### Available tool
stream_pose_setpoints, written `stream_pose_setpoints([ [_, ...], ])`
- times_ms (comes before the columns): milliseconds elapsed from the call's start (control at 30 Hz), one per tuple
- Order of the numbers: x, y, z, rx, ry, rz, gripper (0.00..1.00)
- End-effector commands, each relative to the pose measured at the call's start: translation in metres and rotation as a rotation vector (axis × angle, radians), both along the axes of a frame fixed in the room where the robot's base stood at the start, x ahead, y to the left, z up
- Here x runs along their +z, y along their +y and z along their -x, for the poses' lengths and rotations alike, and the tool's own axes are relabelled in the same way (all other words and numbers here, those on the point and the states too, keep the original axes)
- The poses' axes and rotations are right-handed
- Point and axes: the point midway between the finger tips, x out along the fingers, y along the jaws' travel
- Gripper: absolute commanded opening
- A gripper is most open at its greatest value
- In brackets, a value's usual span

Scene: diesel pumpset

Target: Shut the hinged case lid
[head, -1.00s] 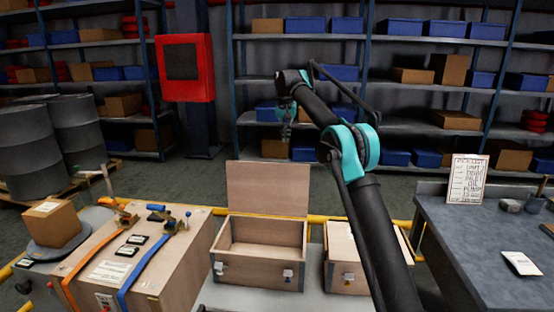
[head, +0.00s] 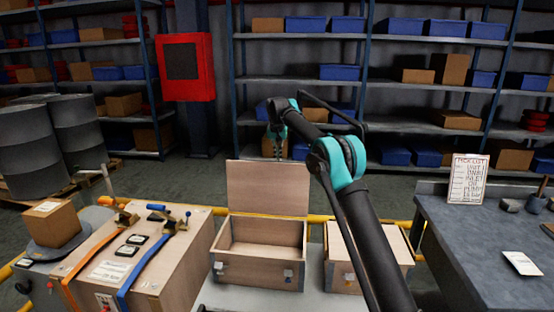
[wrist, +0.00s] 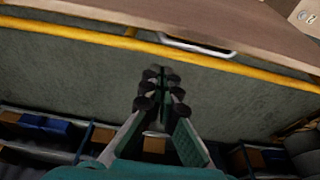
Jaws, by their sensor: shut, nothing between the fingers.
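The wooden case (head: 252,271) stands open in the middle of the head view, and its inside looks empty. Its hinged lid (head: 268,188) stands upright at the back edge. My gripper (head: 276,153) shows small and dark just above the lid's top edge in the head view, apparently behind the lid; contact is unclear. In the wrist view my gripper (wrist: 162,88) has its fingers together with nothing between them. A wooden panel (wrist: 215,25) with a metal handle crosses the top of the wrist view; I cannot tell which part it is.
A second wooden box (head: 345,262) stands right of the case, partly behind my arm. A strapped crate (head: 150,255) is on the left, a grey workbench (head: 470,245) on the right. A yellow rail (wrist: 150,47) runs behind the case. Shelves (head: 390,80) line the back.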

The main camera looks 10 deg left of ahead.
Motion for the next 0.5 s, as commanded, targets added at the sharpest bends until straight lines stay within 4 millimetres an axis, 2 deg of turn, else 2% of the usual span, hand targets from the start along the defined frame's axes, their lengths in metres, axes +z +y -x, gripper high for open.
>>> stream_pose_setpoints([
  [200, 0.005, -0.001, 0.023, 0.001, 0.001, 0.0, 0.0],
  [500, 0.006, -0.002, 0.037, 0.001, 0.001, 0.0, 0.0],
])
